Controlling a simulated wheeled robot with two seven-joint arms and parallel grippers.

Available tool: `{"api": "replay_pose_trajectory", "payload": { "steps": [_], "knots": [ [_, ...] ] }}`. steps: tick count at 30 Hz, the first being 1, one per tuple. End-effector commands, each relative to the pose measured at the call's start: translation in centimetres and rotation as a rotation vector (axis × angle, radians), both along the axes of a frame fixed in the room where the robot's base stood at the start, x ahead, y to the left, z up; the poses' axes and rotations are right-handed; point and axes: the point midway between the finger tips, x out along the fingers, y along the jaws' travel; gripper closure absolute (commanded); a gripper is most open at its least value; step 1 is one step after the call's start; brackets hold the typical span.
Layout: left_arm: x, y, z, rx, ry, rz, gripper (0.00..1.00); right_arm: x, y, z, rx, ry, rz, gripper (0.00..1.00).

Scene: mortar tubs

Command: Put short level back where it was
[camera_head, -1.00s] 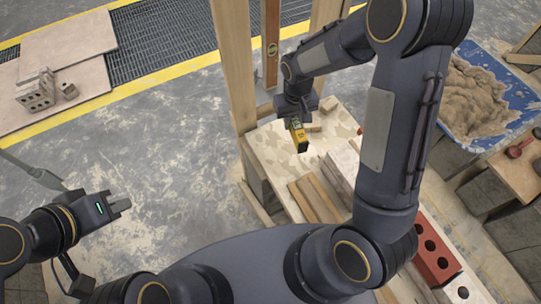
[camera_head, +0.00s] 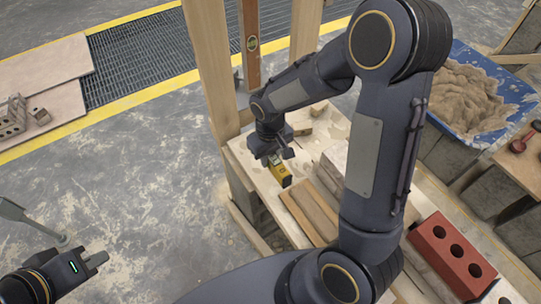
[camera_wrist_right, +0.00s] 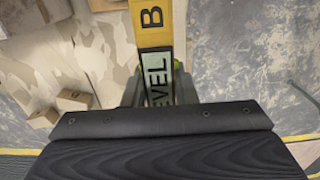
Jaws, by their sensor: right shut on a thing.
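The short level is a small yellow bar with black lettering (camera_head: 281,175). My right gripper (camera_head: 277,157) is shut on it and points down over the left part of the light bench top (camera_head: 238,153). In the right wrist view the level (camera_wrist_right: 151,22) runs up from between my right gripper's fingers, with "LEVEL" lettering on its pale face. I cannot tell whether its lower end touches the bench. My left gripper (camera_head: 97,262) is at the lower left over the floor, away from the bench, with its fingers apart and nothing between them.
Wooden strips (camera_head: 314,207) lie right beside the level. Small wood blocks (camera_head: 303,128) lie behind it, near the upright posts (camera_head: 207,60). A red brick with holes (camera_head: 452,252) sits at front right. A blue sand tub (camera_head: 528,91) stands at far right. Open floor lies left.

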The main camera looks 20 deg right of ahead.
Motion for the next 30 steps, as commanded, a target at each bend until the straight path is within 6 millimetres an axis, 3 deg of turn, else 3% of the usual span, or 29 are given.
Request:
{"api": "replay_pose_trajectory", "payload": {
  "steps": [4,7,12,19,25,30],
  "knots": [
    [0.0,0.0,0.5,0.0,0.0,0.0,1.0,3.4,-1.7,-1.7,0.0,0.003,-0.006,1.0],
    [0.0,0.0,0.4,0.0,0.0,0.0,1.0,4.7,-2.3,-3.9,0.0,0.005,-0.003,1.0],
    [0.0,0.0,0.4,0.0,0.0,0.0,1.0,6.5,-3.1,-6.1,0.001,0.0,-0.001,1.0],
    [0.0,0.0,0.4,0.0,0.0,0.0,1.0,7.4,-3.5,-7.4,0.001,0.001,-0.001,1.0],
    [0.0,0.0,0.3,0.0,0.0,0.0,1.0,7.5,-3.5,-10.1,0.0,0.001,0.001,1.0],
    [0.0,0.0,0.3,0.0,0.0,0.0,1.0,7.5,-3.5,-10.4,0.0,-0.002,0.0,1.0]
  ]
}}
